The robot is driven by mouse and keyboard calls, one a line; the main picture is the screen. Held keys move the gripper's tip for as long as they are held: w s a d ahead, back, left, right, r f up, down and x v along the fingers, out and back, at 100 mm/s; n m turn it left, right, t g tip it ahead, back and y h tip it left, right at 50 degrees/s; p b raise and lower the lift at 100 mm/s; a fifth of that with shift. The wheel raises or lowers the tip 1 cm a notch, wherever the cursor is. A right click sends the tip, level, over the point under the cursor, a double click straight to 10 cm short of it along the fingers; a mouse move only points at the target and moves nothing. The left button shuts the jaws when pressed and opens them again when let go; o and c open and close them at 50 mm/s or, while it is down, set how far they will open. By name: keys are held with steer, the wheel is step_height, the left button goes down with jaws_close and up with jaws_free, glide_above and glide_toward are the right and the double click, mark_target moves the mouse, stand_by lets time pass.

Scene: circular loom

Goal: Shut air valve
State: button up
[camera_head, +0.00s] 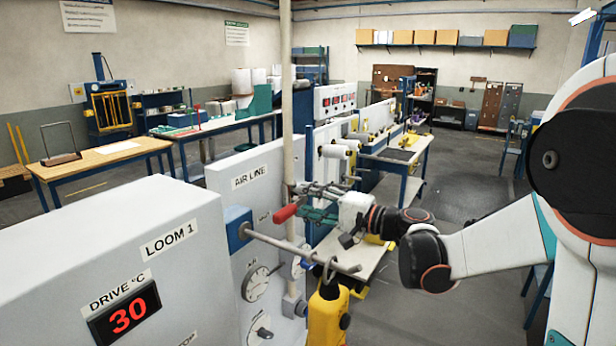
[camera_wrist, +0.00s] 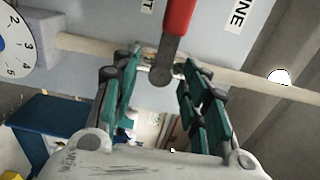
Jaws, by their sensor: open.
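The air valve's red lever (camera_head: 287,212) is beside the upright air pipe (camera_head: 287,90), near the "AIR LINE" label (camera_head: 250,176). In the wrist view the red lever (camera_wrist: 178,18) points to the top of the picture, across the pipe (camera_wrist: 262,83). Its grey pivot end (camera_wrist: 162,74) is in the gap between my fingers. My gripper (camera_head: 308,202) is open at the valve, its green fingers (camera_wrist: 157,68) spread on either side of the lever's grey end. I see no finger closed on the lever; whether one touches it I cannot tell.
A grey loom cabinet (camera_head: 110,235) with a red "30" display stands in the left foreground. A rod (camera_head: 300,247) with a yellow hanging device (camera_head: 328,315) juts out below my gripper. A round gauge (camera_wrist: 15,43) is beside the pipe. Open floor (camera_head: 450,300) lies to the right.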

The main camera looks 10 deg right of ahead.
steer(key=v, duration=0.7)
stand_by(0.4)
